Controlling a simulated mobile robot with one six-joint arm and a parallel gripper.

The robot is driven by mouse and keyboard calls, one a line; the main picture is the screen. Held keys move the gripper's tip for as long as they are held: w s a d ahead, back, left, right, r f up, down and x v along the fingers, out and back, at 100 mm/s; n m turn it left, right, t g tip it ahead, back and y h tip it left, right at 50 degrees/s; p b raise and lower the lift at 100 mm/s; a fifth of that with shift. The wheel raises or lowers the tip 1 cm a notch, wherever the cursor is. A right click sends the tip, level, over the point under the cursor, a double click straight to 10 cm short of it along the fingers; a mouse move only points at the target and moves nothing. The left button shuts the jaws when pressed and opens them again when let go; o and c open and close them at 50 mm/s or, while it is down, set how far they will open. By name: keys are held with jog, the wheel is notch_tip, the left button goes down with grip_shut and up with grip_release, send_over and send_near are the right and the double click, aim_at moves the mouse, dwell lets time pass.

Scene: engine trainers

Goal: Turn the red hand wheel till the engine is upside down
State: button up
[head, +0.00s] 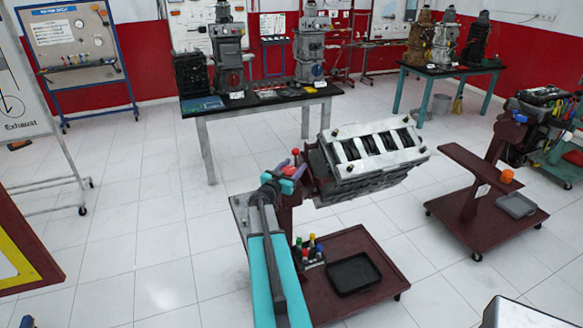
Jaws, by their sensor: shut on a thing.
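The grey engine block (372,178) hangs on a dark red stand (285,215) right of my arm. Its light top face, with several dark openings and knobs at the corners, points up and is slightly tilted. The red hand wheel (289,171) is at the stand's head, left of the engine, and mostly hidden by my gripper. A red knob (295,152) sticks up just above.
The stand's base holds a black tray (354,274) and several coloured-top items (309,250). A second red stand (470,205) is on the right. A table with engines (262,103) stands behind. White floor is open at left.

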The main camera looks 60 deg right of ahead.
aim_at(289, 175)
jog(key=m+g, duration=0.1)
jog(key=g, duration=0.1)
jog(key=m+g, duration=0.1)
jog(key=g, duration=0.1)
jog(key=m+g, duration=0.2)
jog(key=shift+s+r+y, duration=0.1)
jog(key=shift+s+y, duration=0.15)
jog(key=shift+y, duration=0.15)
jog(key=m+g+y, duration=0.1)
jog(key=g, duration=0.1)
jog(key=s+m+g+y, duration=0.1)
jog(key=m+g, duration=0.1)
jog(key=g, duration=0.1)
jog(key=shift+a, duration=0.2)
jog(key=m+g+y+b, duration=0.1)
jog(key=y, duration=0.1)
jog(key=m+g+y+b, duration=0.1)
jog(key=m+g+y, duration=0.1)
jog(key=s+a+m+g+y+b, duration=0.1)
jog(key=m+g+y, duration=0.1)
jog(key=shift+s+a+m+g+y+p, duration=0.15)
jog(key=shift+a+m+g+y+p, duration=0.1)
jog(key=shift+m+g+y, duration=0.25)
jog(key=shift+s+a+m+g+y+p, duration=0.1)
jog(key=shift+s+m+g+y+p, duration=0.15)
jog(key=shift+m+y, duration=0.3)
jog(key=shift+s+a, duration=0.1)
jog(key=shift+a, duration=0.15)
